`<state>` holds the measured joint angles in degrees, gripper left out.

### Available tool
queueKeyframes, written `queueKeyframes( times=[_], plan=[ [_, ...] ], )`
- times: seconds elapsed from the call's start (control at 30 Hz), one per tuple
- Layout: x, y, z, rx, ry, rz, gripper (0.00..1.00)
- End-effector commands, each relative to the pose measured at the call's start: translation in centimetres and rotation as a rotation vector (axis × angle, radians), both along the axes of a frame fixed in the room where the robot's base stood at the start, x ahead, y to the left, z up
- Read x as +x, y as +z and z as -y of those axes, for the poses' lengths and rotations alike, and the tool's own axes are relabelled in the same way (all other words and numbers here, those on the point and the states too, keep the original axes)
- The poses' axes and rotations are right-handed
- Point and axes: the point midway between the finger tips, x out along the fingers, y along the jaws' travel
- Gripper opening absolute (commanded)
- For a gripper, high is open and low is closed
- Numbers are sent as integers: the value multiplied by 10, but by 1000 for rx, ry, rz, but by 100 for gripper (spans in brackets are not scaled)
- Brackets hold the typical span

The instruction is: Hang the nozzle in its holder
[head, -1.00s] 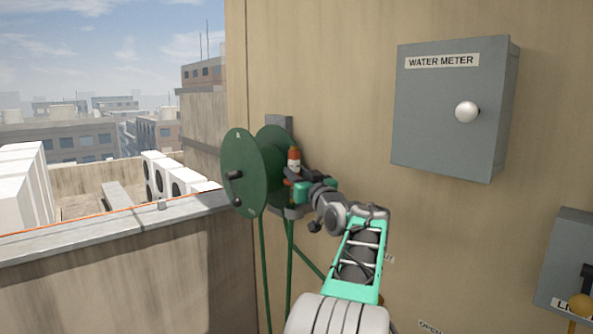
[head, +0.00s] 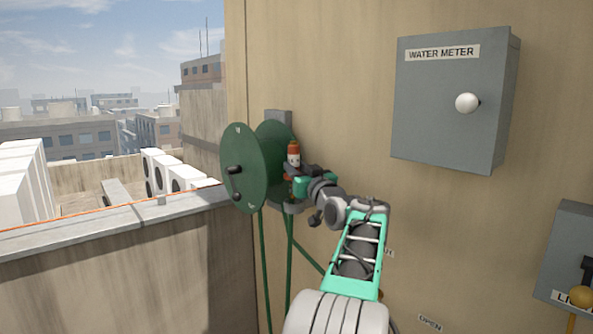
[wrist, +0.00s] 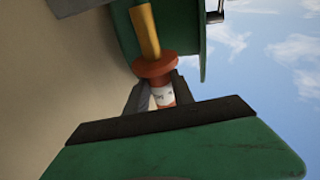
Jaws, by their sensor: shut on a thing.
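The nozzle (head: 294,154) shows an orange-red end and a white band in the head view, upright beside the green hose reel. My gripper (head: 298,184) is shut on it. In the wrist view the nozzle (wrist: 163,95) sits between the two dark fingers of my gripper (wrist: 160,96), with an orange flange and a yellow stem beyond them. A small grey ring-like part (head: 293,208), which looks like the holder, is just below the gripper in the head view. My gripper hides part of this area, so I cannot tell whether the nozzle touches it.
The green hose reel (head: 243,167) with dark handles is close on the left, on a grey wall bracket (head: 278,118). The water meter box (head: 455,115) is at upper right; a lever box (head: 568,262) is at lower right.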

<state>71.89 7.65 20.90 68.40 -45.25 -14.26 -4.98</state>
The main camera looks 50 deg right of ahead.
Motion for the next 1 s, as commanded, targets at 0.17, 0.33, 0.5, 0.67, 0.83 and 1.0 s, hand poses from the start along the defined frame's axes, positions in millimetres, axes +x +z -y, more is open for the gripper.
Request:
queueKeyframes(
  times=[0.17,0.33,0.5,0.67,0.83,1.0],
  plan=[
    [0,1,0,-2,0,1,0],
    [0,1,0,-1,0,0,0],
    [0,-4,0,-1,0,0,0],
    [0,-8,0,-1,0,0,0],
    [0,-13,0,-1,0,0,0],
    [0,-17,0,-1,0,0,0]
  ],
)
